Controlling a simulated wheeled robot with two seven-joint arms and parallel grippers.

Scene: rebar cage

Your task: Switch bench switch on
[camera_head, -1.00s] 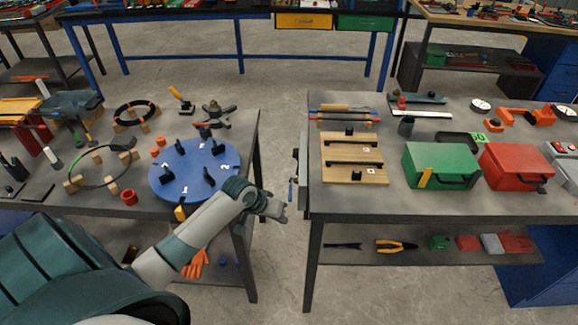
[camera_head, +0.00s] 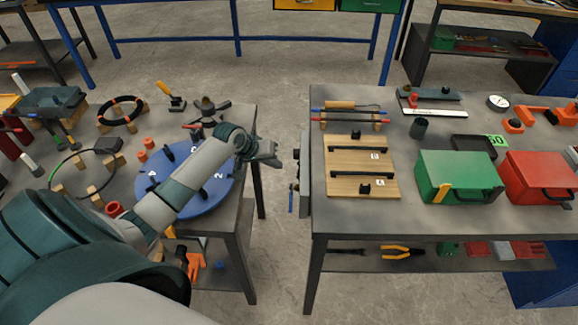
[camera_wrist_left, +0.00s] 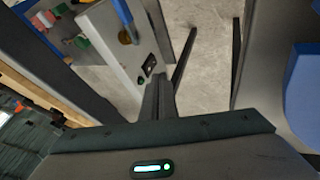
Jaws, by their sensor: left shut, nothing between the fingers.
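A grey panel (camera_head: 304,178) is mounted on the left side of the right bench, seen nearly edge-on in the head view. In the left wrist view, the panel (camera_wrist_left: 112,50) faces me more openly. It carries a small black switch (camera_wrist_left: 149,65) with a small green spot beside it. I cannot tell the switch's position. My left gripper (camera_head: 272,154) is over the gap between the benches, left of the panel. In the left wrist view, its fingers (camera_wrist_left: 160,82) are shut, empty, and appear just below the switch in the picture. My right gripper is out of view.
The right bench (camera_head: 330,215) holds a wooden board (camera_head: 360,168), a green box (camera_head: 455,178) and a red box (camera_head: 540,178). The left table holds a blue disc (camera_head: 205,195) under my left arm. A blue item (camera_head: 291,198) hangs by the panel. The gap's floor is clear.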

